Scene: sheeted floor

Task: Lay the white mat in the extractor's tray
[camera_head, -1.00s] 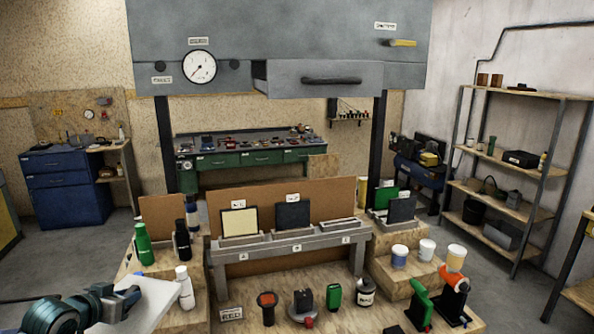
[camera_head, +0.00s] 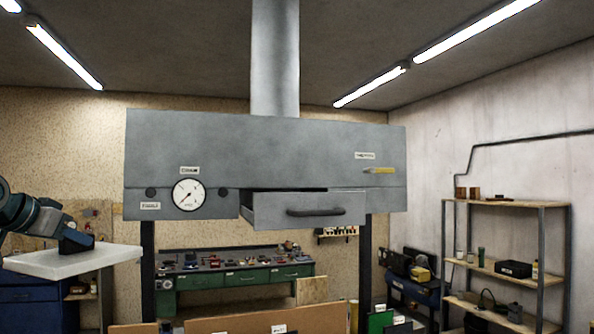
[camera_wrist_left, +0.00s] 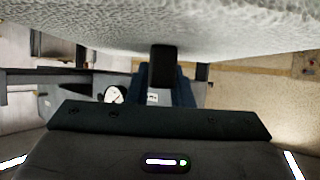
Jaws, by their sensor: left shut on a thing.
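The white mat (camera_head: 75,261) is a thick flat slab held level at the left of the head view. My left gripper (camera_head: 76,241) is shut on its near top edge area. In the left wrist view the mat (camera_wrist_left: 200,25) fills the top, with the dark gripper finger (camera_wrist_left: 163,65) against it. The grey extractor (camera_head: 270,150) hangs in the middle. Its tray (camera_head: 308,210) is a drawer pulled out at the front, with a dark handle (camera_head: 316,211). The mat is left of the tray, apart from it and slightly lower. The tray's inside is mostly hidden. My right gripper is not in view.
A round gauge (camera_head: 188,195) and a yellow handle (camera_head: 379,170) are on the extractor's front. Dark posts (camera_head: 148,270) stand under it. A green workbench (camera_head: 240,272) is behind, and shelves (camera_head: 510,204) stand at the right. Open air lies between mat and tray.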

